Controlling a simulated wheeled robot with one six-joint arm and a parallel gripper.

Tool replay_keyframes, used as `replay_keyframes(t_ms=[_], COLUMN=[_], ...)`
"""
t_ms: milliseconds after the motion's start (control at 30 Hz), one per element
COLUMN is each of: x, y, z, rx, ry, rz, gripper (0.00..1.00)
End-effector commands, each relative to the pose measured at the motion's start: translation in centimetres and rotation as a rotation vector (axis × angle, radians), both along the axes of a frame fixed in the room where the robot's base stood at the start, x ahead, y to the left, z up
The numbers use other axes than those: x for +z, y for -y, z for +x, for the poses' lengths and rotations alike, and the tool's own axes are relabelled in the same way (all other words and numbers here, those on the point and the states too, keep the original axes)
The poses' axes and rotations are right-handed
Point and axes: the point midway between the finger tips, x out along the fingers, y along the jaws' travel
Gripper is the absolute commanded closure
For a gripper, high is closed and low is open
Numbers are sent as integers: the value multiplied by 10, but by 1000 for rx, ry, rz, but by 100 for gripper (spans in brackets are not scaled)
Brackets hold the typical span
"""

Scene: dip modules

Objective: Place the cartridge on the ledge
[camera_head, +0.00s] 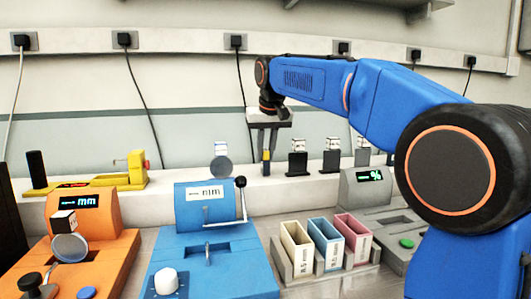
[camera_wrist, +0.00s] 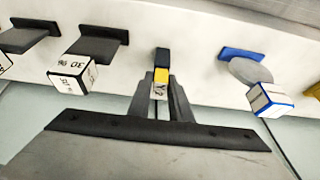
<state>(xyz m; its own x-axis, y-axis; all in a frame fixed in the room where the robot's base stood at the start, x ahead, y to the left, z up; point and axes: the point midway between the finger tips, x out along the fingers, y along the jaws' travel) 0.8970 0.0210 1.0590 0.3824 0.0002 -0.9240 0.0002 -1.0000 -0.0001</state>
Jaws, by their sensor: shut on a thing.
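The cartridge (camera_wrist: 161,75) is a small slim piece with a dark blue end, a yellow band and a white label reading "Y2". My gripper (camera_wrist: 159,95) is shut on it, one finger on each side. In the head view my gripper (camera_head: 265,146) points down over the back ledge (camera_head: 325,184), and the cartridge (camera_head: 266,168) hangs upright below the fingers. Its lower end is at or just above the ledge's top; I cannot tell whether it touches. The pale ledge (camera_wrist: 195,65) also shows behind the cartridge in the wrist view.
Black stands with labelled cubes (camera_head: 298,160) stand right of the cartridge on the ledge. A disc with a cube (camera_head: 221,165) is to its left, and a yellow device (camera_head: 95,181) further left. Blue (camera_head: 205,205) and orange (camera_head: 88,222) machines and coloured bins (camera_head: 327,240) stand in front.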

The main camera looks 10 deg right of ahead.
Motion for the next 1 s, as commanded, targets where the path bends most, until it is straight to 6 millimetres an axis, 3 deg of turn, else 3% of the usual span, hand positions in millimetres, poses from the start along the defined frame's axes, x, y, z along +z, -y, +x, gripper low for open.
replay_keyframes(t_ms=[333,367,400,433,767,1000], x=[-2,-2,-2,-2,0,27], y=[0,0,0,0,0,0], z=[0,0,0,0,0,-11], rx=[0,0,0,0,0,0], ry=[0,0,0,0,1,3], rz=[0,0,0,0,0,0], gripper=[100,75,65,63,63,63])
